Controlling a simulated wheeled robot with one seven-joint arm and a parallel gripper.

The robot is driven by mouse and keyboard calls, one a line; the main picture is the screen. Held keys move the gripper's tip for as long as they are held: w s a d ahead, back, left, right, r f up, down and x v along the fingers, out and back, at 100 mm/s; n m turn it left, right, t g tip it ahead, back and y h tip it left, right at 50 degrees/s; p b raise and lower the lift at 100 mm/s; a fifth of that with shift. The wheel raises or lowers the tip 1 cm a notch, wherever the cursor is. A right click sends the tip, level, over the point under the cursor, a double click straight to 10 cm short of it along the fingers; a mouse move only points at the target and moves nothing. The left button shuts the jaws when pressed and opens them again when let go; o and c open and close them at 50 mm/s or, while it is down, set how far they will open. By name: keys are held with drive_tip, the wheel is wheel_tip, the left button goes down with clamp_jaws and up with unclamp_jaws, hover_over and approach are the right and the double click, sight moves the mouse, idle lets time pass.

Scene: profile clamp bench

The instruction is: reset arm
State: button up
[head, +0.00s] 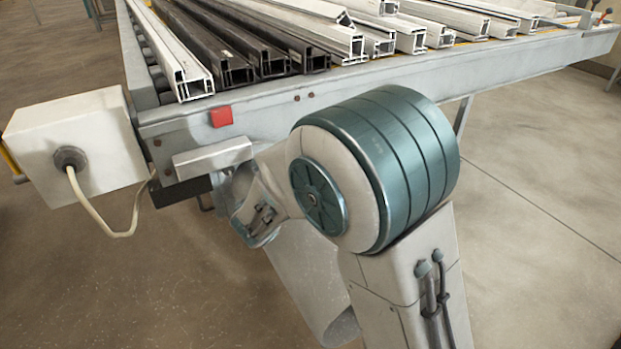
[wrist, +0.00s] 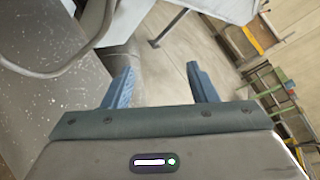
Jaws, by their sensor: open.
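My gripper (wrist: 160,85) shows in the wrist view with its two blue fingers apart and nothing between them. Beyond the fingers are the floor and a bench leg. In the head view my arm rises in front of the bench's near end, and its big teal joint hides part of the bench edge. I cannot make out the gripper's fingers in the head view.
A metal bench (head: 270,116) carries several white and dark profiles (head: 245,50). A grey box (head: 80,150) with a hanging cable (head: 100,218) sticks out at its left corner. A red block (head: 221,117) is on its front edge. Floor (head: 530,200) is clear at right.

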drive_tip(key=s+d+r+m+g+p, duration=0.5)
drive_tip(key=s+d+m, duration=0.2)
drive_tip(key=d+m, duration=0.3)
drive_tip(key=s+d+r+m+g+p, duration=0.5)
drive_tip(key=s+d+m, duration=0.2)
drive_tip(key=d+m, duration=0.3)
drive_tip(key=s+a+r+m+y+p, duration=0.1)
drive_tip(key=s+r+m+y+p, duration=0.2)
drive_tip(key=m, duration=0.7)
drive_tip(key=s+a+r+m+g+y+p, duration=0.1)
drive_tip(key=s+r+m+y+p, duration=0.3)
drive_tip(key=s+m, duration=0.4)
wheel_tip(320, 180, up, 2)
drive_tip(key=shift+a+r+m+p, duration=0.25)
drive_tip(key=shift+a+m+p, duration=0.55)
drive_tip(key=shift+m+p, duration=0.15)
drive_tip(key=c, duration=0.4)
drive_tip(key=shift+o, duration=0.2)
drive_tip(key=shift+a, duration=0.1)
